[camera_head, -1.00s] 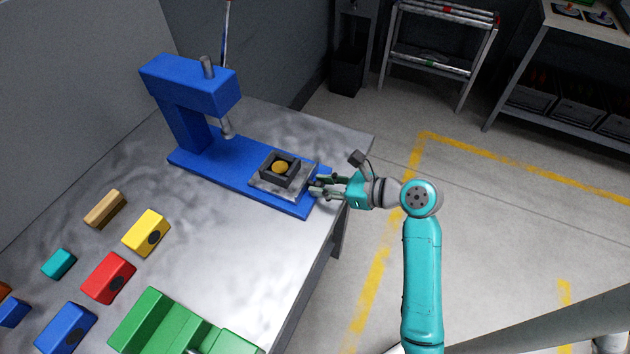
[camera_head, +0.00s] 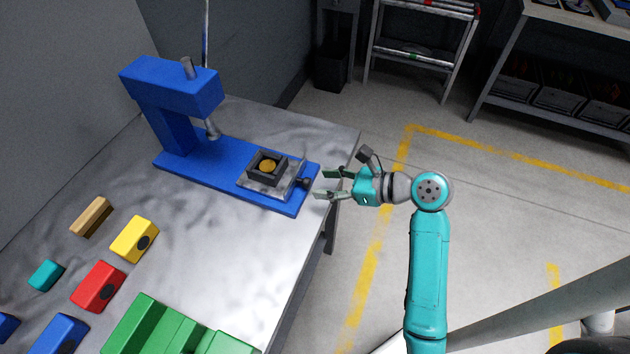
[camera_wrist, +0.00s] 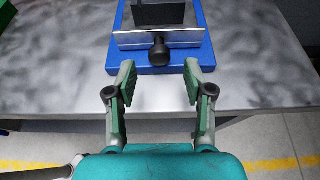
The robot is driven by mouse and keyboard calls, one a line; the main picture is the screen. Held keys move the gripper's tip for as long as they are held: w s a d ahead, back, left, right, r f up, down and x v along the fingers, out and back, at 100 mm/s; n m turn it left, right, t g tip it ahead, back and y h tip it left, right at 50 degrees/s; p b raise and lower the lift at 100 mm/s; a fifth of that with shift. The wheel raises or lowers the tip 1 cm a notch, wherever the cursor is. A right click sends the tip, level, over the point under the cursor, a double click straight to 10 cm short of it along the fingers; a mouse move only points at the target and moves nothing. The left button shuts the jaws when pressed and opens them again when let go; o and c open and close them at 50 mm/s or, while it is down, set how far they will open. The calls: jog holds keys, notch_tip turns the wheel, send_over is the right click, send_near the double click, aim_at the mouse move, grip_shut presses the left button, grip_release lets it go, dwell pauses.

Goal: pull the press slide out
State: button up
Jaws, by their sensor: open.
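The blue press (camera_head: 180,95) stands on the table, with its base reaching toward the table's right edge. The grey press slide (camera_head: 262,188) sits on the right end of the base and carries a dark square holder (camera_head: 268,168) with a round yellow-orange piece (camera_head: 267,166) in it. The slide's dark round knob (camera_head: 304,183) points toward my gripper (camera_head: 323,184); the knob also shows in the wrist view (camera_wrist: 159,52). My gripper is open and empty, just right of the knob and apart from it. In the wrist view the knob lies beyond and between the fingertips (camera_wrist: 158,78).
The metal table (camera_head: 215,255) holds a yellow block (camera_head: 134,238), a red block (camera_head: 97,286), a tan block (camera_head: 91,216), a teal block (camera_head: 46,275), blue blocks and a green stepped block (camera_head: 165,325). Open floor lies right of the table. A rack (camera_head: 420,45) stands behind.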

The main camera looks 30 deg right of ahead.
jog(key=v, duration=0.7)
jog(key=shift+s+d, duration=0.2)
jog(key=shift+s, duration=0.1)
jog(key=shift+r, duration=0.15)
